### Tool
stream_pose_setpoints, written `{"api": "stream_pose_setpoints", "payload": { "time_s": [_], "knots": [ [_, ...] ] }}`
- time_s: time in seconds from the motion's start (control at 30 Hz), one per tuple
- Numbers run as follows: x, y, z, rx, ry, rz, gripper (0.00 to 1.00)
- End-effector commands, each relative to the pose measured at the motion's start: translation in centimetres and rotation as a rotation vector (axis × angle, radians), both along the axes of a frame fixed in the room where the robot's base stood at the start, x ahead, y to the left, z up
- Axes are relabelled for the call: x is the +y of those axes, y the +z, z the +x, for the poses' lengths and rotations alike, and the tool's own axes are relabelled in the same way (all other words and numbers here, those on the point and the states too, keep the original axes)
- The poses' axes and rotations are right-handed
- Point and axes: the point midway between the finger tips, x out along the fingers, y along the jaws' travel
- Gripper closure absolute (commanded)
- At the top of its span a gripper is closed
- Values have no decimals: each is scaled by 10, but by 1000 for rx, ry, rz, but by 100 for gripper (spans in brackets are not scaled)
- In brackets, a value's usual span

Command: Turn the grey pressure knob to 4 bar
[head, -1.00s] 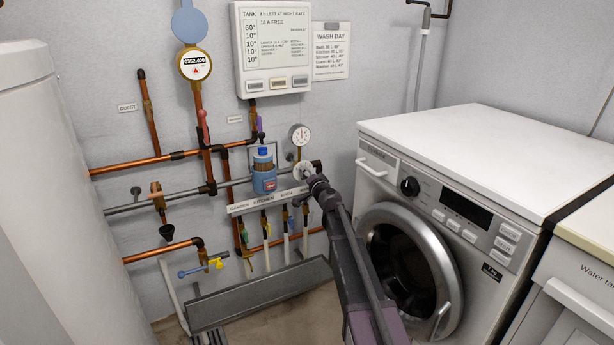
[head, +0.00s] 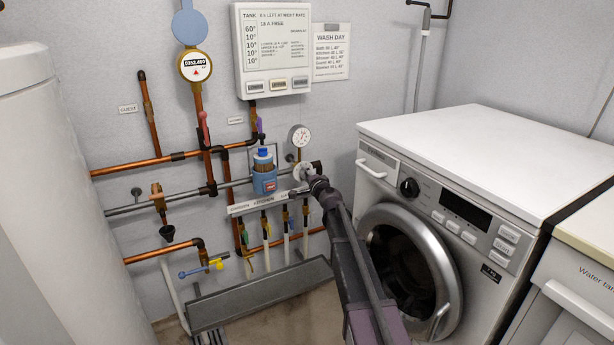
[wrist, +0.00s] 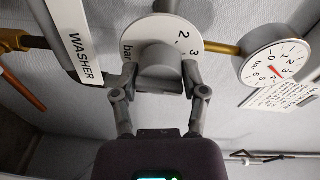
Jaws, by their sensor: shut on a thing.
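The grey pressure knob (wrist: 160,68) sits in the middle of the wrist view, on a white round dial (wrist: 187,27) marked "bar", 2 and 3. My gripper (wrist: 160,88) has its two fingers closed around the knob, one on each side. In the head view my gripper (head: 305,177) reaches the white dial (head: 301,169) on the pipe and mostly hides the knob. A round pressure gauge (wrist: 272,64) with a red needle stands beside the dial; in the head view it is above the dial (head: 300,136). The exact knob setting cannot be read.
A blue-capped filter (head: 264,174) hangs left of my gripper. Labelled valves sit under a white strip (head: 238,209), above a grey trough (head: 258,297). A washing machine (head: 480,220) stands close on the right. A "WASHER" label (wrist: 82,45) is near my left finger.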

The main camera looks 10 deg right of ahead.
Motion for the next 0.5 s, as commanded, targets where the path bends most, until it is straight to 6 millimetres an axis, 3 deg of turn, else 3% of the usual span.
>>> {"api": "stream_pose_setpoints", "payload": {
  "time_s": [0.5],
  "knots": [
    [1,1,2,79,4,245,91]
  ]
}}
